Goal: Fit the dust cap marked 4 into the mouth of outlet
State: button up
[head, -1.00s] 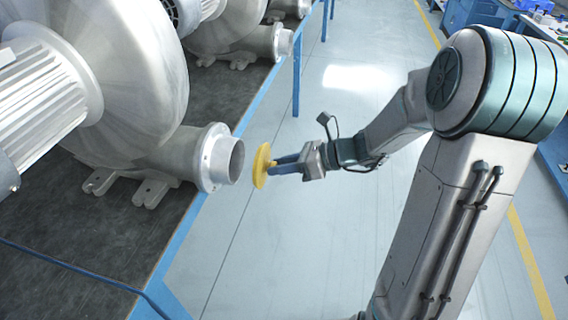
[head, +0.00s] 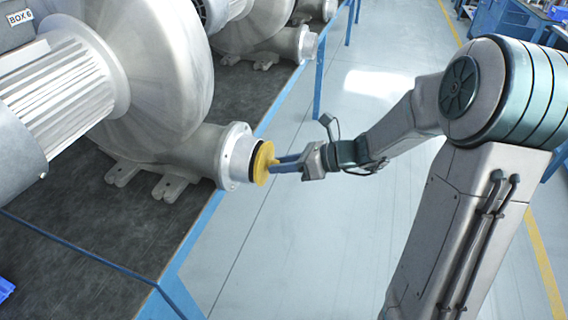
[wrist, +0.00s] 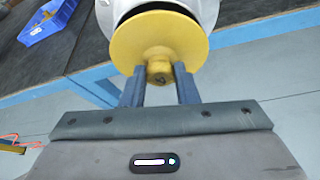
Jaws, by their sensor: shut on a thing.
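The yellow dust cap (head: 264,162) is a round disc with a small knob; its number cannot be read. My gripper (head: 278,162) is shut on the cap's knob, with two blue fingers on either side of it in the wrist view (wrist: 159,80). The blower outlet (head: 237,156) is a short, pale metal pipe with a flange. The cap (wrist: 158,42) stands at the outlet's mouth, facing it. A dark band shows between the cap and the outlet (wrist: 203,10). Whether any of the cap is inside the mouth cannot be told.
The large blower (head: 150,70) with a box label sits on the dark bench (head: 90,225), which has a blue edge. More blowers (head: 265,40) stand behind. A blue tray (wrist: 47,22) lies on the bench. Open floor lies right of the bench.

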jog(key=shift+w+a, duration=0.35)
jog(key=shift+a, duration=0.55)
dwell(1.0)
jog(key=o, duration=1)
jog(key=shift+o, duration=0.2)
jog(key=p+v, duration=0.2)
jog(key=v, duration=1.2)
jog(key=shift+a, duration=0.1)
